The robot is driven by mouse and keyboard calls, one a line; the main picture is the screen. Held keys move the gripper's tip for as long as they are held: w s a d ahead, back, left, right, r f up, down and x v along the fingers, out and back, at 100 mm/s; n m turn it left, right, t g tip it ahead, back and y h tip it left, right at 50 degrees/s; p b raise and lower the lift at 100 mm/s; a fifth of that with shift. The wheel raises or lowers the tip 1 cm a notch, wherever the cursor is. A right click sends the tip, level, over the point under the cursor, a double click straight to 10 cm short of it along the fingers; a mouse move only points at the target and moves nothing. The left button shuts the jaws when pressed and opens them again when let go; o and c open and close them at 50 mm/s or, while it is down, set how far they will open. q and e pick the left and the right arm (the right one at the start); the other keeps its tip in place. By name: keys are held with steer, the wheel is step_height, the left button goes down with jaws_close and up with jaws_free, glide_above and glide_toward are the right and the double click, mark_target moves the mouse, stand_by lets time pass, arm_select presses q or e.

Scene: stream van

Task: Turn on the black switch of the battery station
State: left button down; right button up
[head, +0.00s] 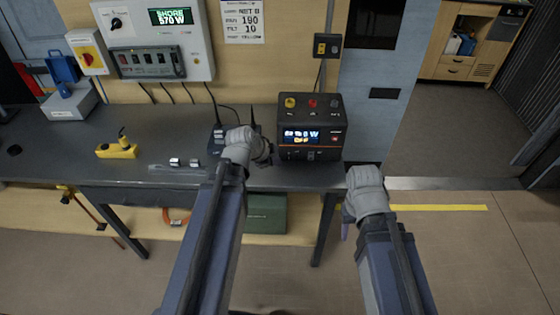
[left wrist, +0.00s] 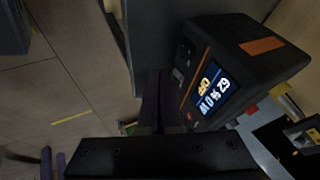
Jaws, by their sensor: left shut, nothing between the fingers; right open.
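The battery station (head: 335,112) is a black box with orange trim and a lit display, standing on the right part of the dark workbench. It also shows in the left wrist view (left wrist: 262,70), turned on its side, with its display lit. Small dark parts (left wrist: 183,54) lie on its front beside the display; I cannot tell which is the black switch or its position. My left gripper (head: 268,155) is shut and empty, close to the station's lower left front; contact is unclear. My right gripper (head: 347,228) is open and empty, low in front of the bench's right end.
The dark workbench (head: 60,150) holds a yellow tool (head: 118,150), small metallic pieces and a black device left of the station. A grey power panel (head: 200,50) hangs on the wall. A green box (head: 266,213) sits below. Floor at right is open.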

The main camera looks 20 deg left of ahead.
mark_target(289, 155)
arm_select(q)
steer(key=b+x, duration=0.8)
steer(key=x, duration=0.2)
steer(key=shift+a+f, duration=0.15)
steer(key=shift+f, duration=0.1)
steer(key=w, duration=0.1)
steer(key=w+a, duration=0.1)
steer(key=w, duration=0.1)
steer(key=shift+r, duration=0.25)
steer(key=shift+w+a, duration=0.1)
steer(key=shift+w, duration=0.2)
steer(key=shift+w+f, duration=0.1)
steer(key=shift+w, duration=0.15)
